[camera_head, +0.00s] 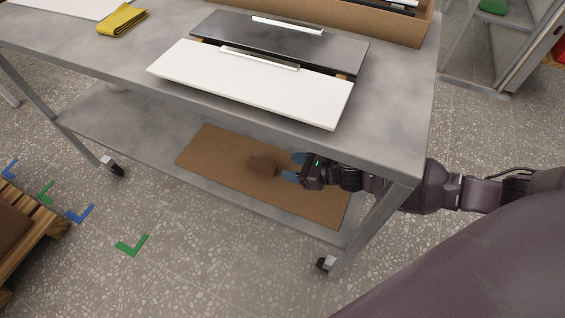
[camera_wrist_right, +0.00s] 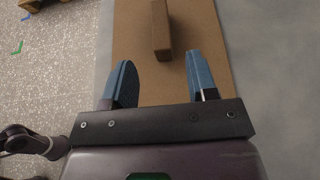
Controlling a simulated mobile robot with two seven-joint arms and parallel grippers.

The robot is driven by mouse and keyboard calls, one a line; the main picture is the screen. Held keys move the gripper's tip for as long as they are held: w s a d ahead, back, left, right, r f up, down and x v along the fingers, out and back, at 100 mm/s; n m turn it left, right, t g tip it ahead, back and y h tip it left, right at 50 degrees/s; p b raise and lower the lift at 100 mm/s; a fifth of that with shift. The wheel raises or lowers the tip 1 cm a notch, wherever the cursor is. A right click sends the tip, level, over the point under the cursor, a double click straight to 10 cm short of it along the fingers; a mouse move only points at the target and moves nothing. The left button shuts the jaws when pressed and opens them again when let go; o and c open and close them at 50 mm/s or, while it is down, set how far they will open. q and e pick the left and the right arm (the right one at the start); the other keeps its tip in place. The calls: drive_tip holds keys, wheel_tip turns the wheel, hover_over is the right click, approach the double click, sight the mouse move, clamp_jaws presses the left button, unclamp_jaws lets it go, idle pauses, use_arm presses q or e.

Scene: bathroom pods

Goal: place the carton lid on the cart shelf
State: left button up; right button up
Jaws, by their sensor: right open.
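The carton lid (camera_head: 220,154) is a flat brown cardboard panel with a small block-like handle (camera_head: 263,166) on top. It lies flat on the lower cart shelf (camera_head: 150,137), under the cart's top. My right gripper (camera_head: 295,168) reaches in under the top from the right, just beside the handle. In the right wrist view the gripper (camera_wrist_right: 162,82) has its blue fingers apart over the lid (camera_wrist_right: 205,35), with the handle (camera_wrist_right: 161,30) ahead of the fingertips and nothing between them. My left gripper is not in view.
The cart top (camera_head: 395,110) holds a white panel (camera_head: 250,88), a dark panel (camera_head: 280,42), a yellow cloth (camera_head: 121,19) and an open cardboard box (camera_head: 350,22). A cart leg (camera_head: 370,232) stands near my right arm. A wooden pallet (camera_head: 40,235) lies at left.

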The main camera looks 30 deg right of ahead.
drive_tip(key=shift+v, duration=0.95)
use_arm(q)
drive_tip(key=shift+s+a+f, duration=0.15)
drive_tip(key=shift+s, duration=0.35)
use_arm(e)
drive_tip(key=shift+s+d+r, duration=0.1)
drive_tip(key=shift+s+d, duration=0.05)
drive_tip(key=shift+s, duration=0.05)
